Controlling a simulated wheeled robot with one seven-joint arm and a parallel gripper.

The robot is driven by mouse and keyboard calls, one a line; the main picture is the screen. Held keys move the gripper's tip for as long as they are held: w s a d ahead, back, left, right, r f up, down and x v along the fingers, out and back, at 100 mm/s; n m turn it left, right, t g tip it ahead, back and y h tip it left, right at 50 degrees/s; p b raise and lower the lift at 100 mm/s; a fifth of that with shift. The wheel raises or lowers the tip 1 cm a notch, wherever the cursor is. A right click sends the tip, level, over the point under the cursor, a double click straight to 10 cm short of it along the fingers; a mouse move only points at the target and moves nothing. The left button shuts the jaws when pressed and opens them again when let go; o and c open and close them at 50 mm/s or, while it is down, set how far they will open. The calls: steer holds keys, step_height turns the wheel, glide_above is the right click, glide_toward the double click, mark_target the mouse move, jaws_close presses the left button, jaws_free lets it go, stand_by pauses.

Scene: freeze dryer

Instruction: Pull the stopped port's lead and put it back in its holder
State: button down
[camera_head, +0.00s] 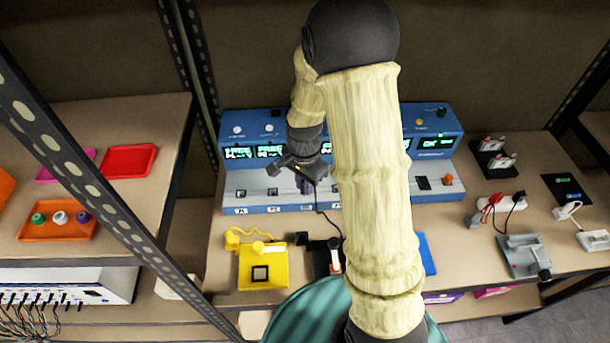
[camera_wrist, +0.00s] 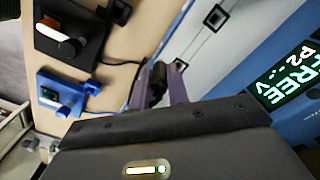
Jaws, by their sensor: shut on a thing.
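My gripper (camera_head: 306,187) is over the front ledge of the blue machine (camera_head: 440,150), fingers pointing down. In the wrist view its purple-grey fingers (camera_wrist: 168,84) are shut on a black lead plug (camera_wrist: 157,80). A thin black cable runs from the plug to the black holder side. I cannot tell whether the plug still touches a port. The black holder (camera_head: 322,262) stands in front of the machine, partly hidden by my arm; it also shows in the wrist view (camera_wrist: 85,22). One display (camera_wrist: 285,80) reads FREE and P2. My arm hides the middle displays and ports.
A yellow holder (camera_head: 250,275) with a yellow lead is left of the black holder. A blue holder (camera_wrist: 84,88) is on its other side, mostly behind my arm. Grey clamp fixture (camera_head: 520,252) and red and black leads lie right. A shelf post crosses the left.

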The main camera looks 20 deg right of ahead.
steer(key=shift+s+a, duration=0.2)
steer(key=shift+s, duration=0.4)
steer(key=shift+s+a, duration=0.2)
steer(key=shift+s, duration=0.35)
steer(key=s+a, duration=0.2)
steer(key=s, duration=0.4)
steer(key=shift+s, duration=0.15)
steer(key=shift+f+b, duration=0.15)
steer(key=shift+b, duration=0.25)
step_height(320, 180, down, 7)
steer(key=b, duration=0.7)
steer(key=shift+f, duration=0.1)
steer(key=shift+r+p, duration=0.75)
steer(key=shift+p, duration=0.05)
steer(key=shift+p, duration=0.6)
stand_by(1.3)
steer(key=shift+f+b, duration=0.85)
steer(key=shift+f, duration=0.35)
stand_by(0.7)
